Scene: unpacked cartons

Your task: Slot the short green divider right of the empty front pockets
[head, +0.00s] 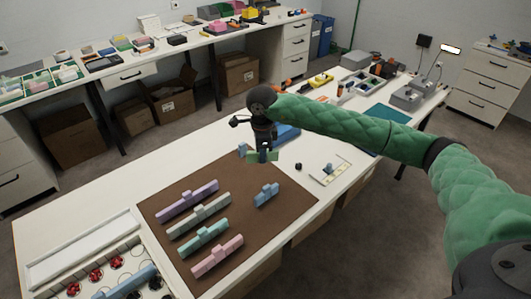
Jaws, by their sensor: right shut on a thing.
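My right gripper (264,149) is shut on the short green divider (257,158) and holds it over the far end of the brown mat. The fingers hide part of the divider. The white divided box (139,247) is at the lower left, cut off by the picture's bottom edge. It has red items (95,275) in some pockets and a blue divider (128,283) across it. I cannot make out the front pockets. My left gripper is out of view.
On the brown mat (235,222) lie purple (187,201), pale grey-green (199,216), teal (204,239) and pink (217,256) long dividers and a short blue one (266,195).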

